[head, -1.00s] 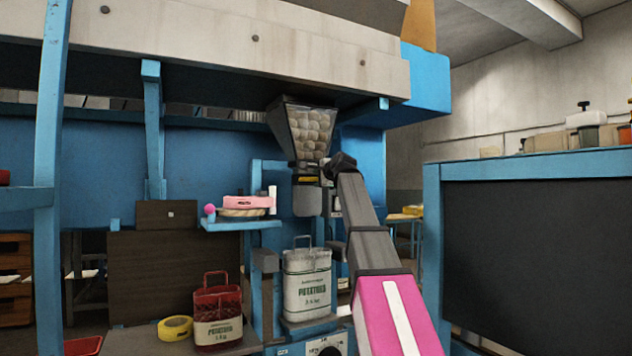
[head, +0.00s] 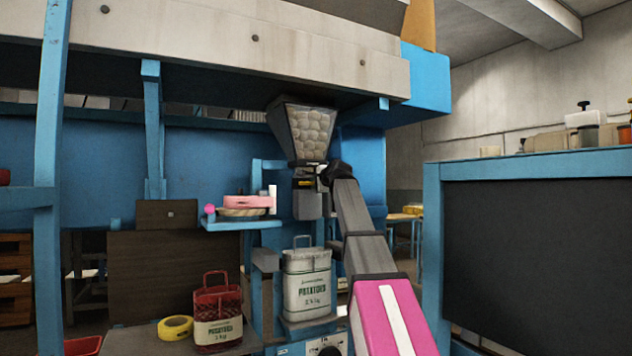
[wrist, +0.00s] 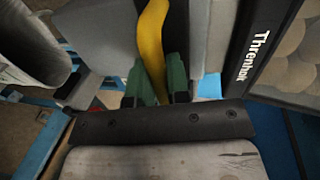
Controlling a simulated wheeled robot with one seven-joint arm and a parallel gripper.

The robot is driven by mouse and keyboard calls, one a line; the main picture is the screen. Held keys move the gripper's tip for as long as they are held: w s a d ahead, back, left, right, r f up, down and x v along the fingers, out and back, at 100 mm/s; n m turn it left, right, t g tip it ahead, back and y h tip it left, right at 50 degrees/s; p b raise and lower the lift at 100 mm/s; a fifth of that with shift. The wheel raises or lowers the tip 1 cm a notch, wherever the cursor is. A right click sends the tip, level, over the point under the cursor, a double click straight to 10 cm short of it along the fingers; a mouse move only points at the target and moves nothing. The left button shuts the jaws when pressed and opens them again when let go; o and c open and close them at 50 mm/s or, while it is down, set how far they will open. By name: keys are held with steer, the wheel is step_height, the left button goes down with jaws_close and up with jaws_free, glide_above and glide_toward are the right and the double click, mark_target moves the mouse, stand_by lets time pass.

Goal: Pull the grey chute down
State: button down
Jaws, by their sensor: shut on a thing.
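The grey chute (head: 307,205) hangs under the hopper (head: 308,128), which is full of potatoes. A yellow handle (head: 305,184) shows at its upper part in the head view. My gripper (wrist: 158,82) has green fingers, one on each side of the curved yellow handle (wrist: 152,40) in the wrist view, and is shut on it. Grey surfaces, seemingly of the chute (wrist: 208,40), lie on both sides of the handle there. In the head view my fingers are hidden behind my dark wrist.
A white potato sack (head: 307,285) stands upright below the chute, with a gap between. A red potato sack (head: 217,312), yellow tape roll (head: 175,327) and small blue shelf (head: 240,225) are to the left. A dark-panelled blue frame (head: 432,240) stands at right.

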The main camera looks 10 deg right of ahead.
step_height(320, 180, down, 15)
steer(key=shift+s, duration=0.1)
stand_by(0.4)
steer(key=c, duration=1.1)
jaws_free()
steer(key=shift+f, duration=0.1)
steer(key=v, duration=1)
steer(key=shift+s, duration=0.3)
steer(key=shift+d, duration=0.1)
